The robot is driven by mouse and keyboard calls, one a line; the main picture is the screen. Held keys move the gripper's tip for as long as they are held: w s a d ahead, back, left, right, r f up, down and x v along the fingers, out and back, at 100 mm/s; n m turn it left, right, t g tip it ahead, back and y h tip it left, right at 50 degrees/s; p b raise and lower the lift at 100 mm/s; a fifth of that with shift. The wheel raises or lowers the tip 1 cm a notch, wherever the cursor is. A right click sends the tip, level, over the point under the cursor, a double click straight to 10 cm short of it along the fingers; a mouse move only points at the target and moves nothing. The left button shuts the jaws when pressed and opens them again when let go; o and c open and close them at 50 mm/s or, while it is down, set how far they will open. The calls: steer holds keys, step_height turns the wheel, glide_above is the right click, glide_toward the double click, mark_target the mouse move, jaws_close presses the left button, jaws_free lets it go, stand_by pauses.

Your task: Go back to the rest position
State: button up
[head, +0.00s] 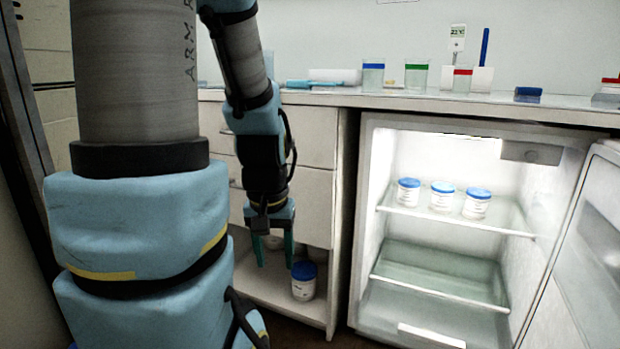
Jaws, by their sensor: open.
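My arm hangs in front of the white cabinet at the left and middle of the head view. My gripper (274,250) points down with its green fingers apart, above the low open shelf of the cabinet (250,286). It is open, and nothing shows between the fingers. A white jar with a blue lid (304,284) stands upright on that shelf, just right of and below the gripper.
The fridge (365,215) stands open at right, its door (590,265) swung out. Three blue-lidded jars (442,197) stand on its upper glass shelf (515,227). The counter (400,101) above holds glass containers with blue, green and red bands.

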step_height(320, 180, up, 31)
steer(key=p, duration=2.9)
steer(key=shift+r, duration=0.15)
